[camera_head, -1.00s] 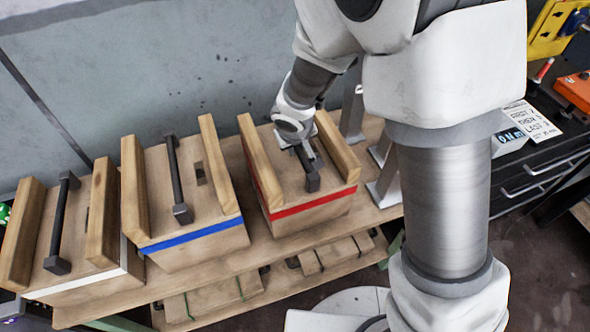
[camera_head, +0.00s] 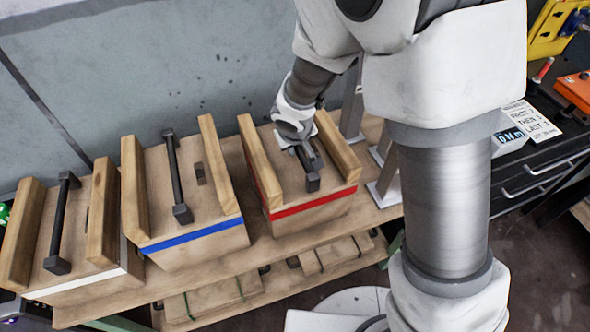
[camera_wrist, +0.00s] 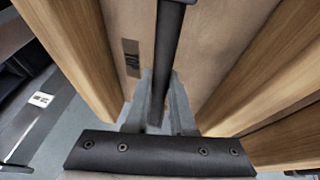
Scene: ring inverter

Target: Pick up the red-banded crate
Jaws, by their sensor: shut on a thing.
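The red-banded crate (camera_head: 312,205) is a wooden box on the right of the shelf, with two raised wooden rails and a dark bar handle (camera_head: 311,172) along its top. My gripper (camera_head: 304,150) reaches down between the rails and is shut on the handle. In the wrist view, the fingers of my gripper (camera_wrist: 160,108) close on both sides of the dark handle (camera_wrist: 167,50). The crate appears to rest on the shelf; its underside is hidden.
A blue-banded crate (camera_head: 193,240) stands to the left, and a white-banded crate (camera_head: 88,284) further left. Grey metal brackets (camera_head: 384,178) stand right of the red-banded crate. The wooden shelf (camera_head: 270,255) has a lower level with flat boards. A wall (camera_head: 150,60) is behind.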

